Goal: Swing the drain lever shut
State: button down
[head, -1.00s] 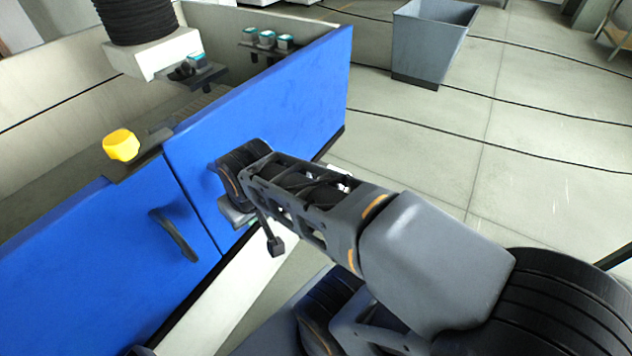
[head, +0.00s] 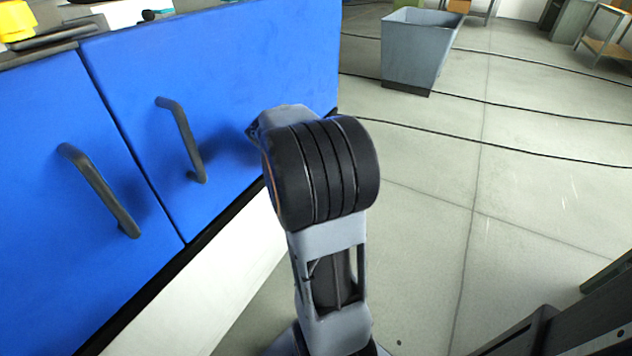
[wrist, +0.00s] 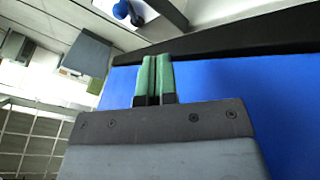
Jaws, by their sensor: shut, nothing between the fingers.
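My gripper (wrist: 156,62) shows in the wrist view with its two green fingers together and nothing between them. It is in front of the blue cabinet panel (wrist: 240,90), close to its dark bottom edge. In the head view my arm hides the gripper. A small blue rounded piece with a white part (wrist: 128,12) shows at the top of the wrist view, beyond the fingers and apart from them. I cannot tell whether it is the drain lever. I make out no drain lever in the head view.
Two dark bar handles, a left one (head: 98,190) and a right one (head: 182,140), stick out from the blue doors. A grey bin (head: 420,50) stands on the floor, with dark cables (head: 480,100) running across.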

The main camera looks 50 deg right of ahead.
jog(key=d+f, duration=0.2)
jog(key=d+b, duration=0.1)
jog(key=shift+w+f, duration=0.25)
jog(key=shift+f, duration=0.15)
jog(key=w+d+f+b, duration=0.1)
jog(key=d+f+b, duration=0.1)
jog(key=d+f, duration=0.6)
jog(key=shift+d, duration=0.7)
